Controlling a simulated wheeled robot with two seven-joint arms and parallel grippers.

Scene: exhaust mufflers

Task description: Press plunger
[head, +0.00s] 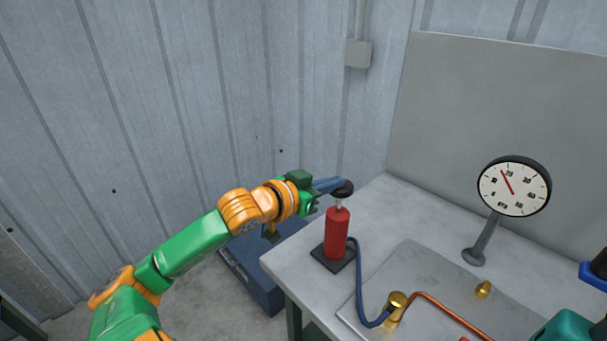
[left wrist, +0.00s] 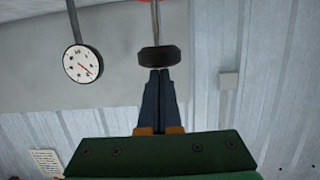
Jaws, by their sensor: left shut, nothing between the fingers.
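A red hand pump (head: 337,232) stands upright on a dark base plate at the near left corner of the table. Its plunger is a thin metal rod topped by a round black knob (head: 343,188), and the rod shows above the red body. My left gripper (head: 337,184) is shut and empty, with its blue fingers level with the knob, reaching it from the left. In the left wrist view the black knob (left wrist: 159,56) lies just ahead of the closed fingertips (left wrist: 160,70). I cannot tell whether they touch it. My right gripper is not clearly visible.
A blue hose (head: 358,290) runs to a brass fitting (head: 396,303) beside a copper pipe (head: 440,306). A blue box (head: 250,270) sits on the floor. Blue and teal things show at the right edge.

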